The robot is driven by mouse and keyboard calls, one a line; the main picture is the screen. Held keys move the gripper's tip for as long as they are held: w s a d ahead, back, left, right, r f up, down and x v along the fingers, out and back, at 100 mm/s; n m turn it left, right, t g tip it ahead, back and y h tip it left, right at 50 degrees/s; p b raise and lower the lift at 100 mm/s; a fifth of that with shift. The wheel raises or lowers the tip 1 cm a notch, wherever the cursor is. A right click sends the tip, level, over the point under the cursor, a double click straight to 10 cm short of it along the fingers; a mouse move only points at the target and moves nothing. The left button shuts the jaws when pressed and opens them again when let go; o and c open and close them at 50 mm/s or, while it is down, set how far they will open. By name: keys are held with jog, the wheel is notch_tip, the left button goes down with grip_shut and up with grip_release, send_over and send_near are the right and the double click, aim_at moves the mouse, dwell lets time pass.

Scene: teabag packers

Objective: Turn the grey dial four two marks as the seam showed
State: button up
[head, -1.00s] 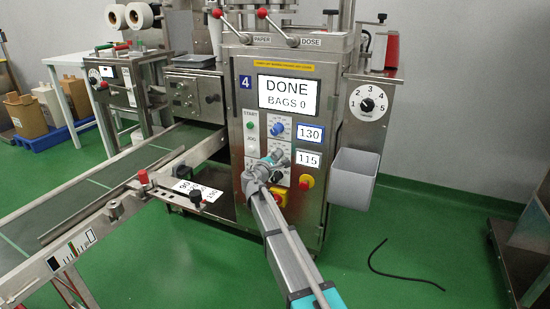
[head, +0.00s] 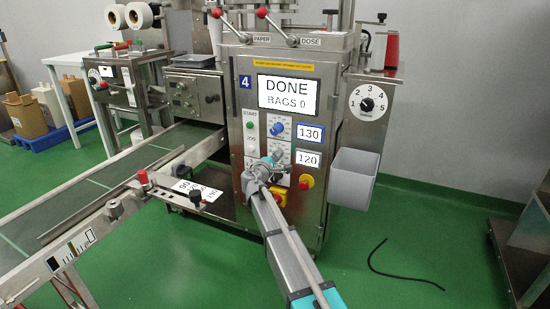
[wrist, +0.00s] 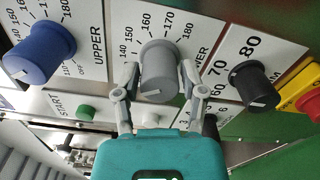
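The grey dial (wrist: 160,72) of machine 4 sits between the two fingers of my gripper (wrist: 159,78), which touch its sides, so the gripper is shut on it. A scale printed LOWER is partly covered by the dial and fingers. The dial's white pointer line shows at its near lower side. The blue dial (head: 277,129), labelled UPPER in the wrist view (wrist: 40,52), has a readout of 130 (head: 310,133).
A black dial (wrist: 254,86) and a red stop button (wrist: 306,100) stand close right of my gripper. A green START button (wrist: 86,112) is at left. The screen (head: 287,94) reads DONE, BAGS 0. A grey bin (head: 353,176) hangs at right.

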jog(key=shift+o, duration=1)
jog(key=shift+s+a, duration=0.1)
jog(key=shift+s, duration=0.1)
jog(key=v, duration=1.1)
jog(key=shift+s, duration=0.35)
